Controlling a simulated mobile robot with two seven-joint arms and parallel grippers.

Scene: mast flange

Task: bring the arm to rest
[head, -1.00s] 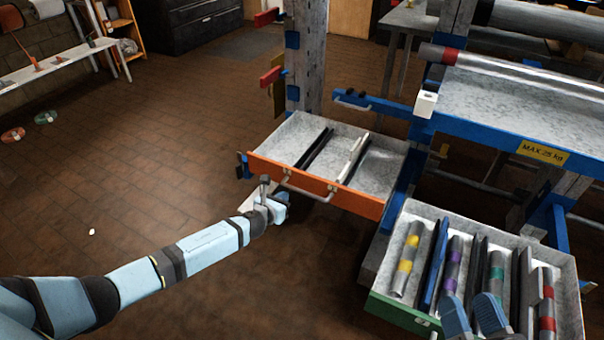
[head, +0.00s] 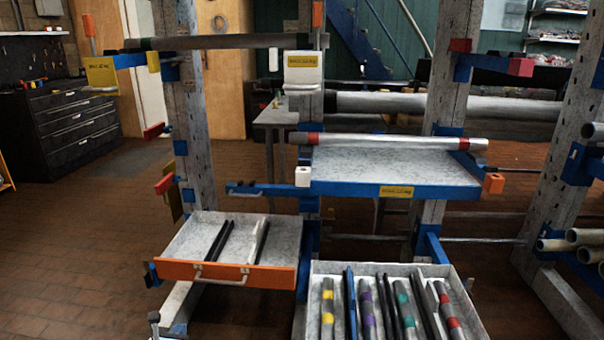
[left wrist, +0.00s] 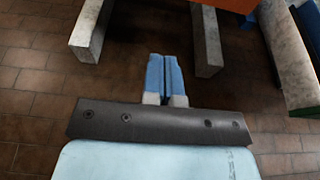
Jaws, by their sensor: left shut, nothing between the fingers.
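My left gripper (head: 178,328) is only just in the head view, at the bottom edge below the orange-fronted drawer; most of its arm is out of the picture. In the left wrist view its two blue fingers (left wrist: 163,78) are together with nothing between them, over the brown tiled floor. The orange-fronted drawer (head: 200,271) is pulled out on the rack and holds dark bars and a light one. Its orange edge also shows at the top of the left wrist view (left wrist: 228,4). My right gripper is not in view.
A grey tray (head: 460,283) at bottom right holds several colour-banded tubes and bars. A blue-edged shelf (head: 345,188) carries a red-banded tube (head: 390,141). Grey rack feet (left wrist: 92,30) and (left wrist: 207,42) stand on either side of the left fingers. Floor at left is clear.

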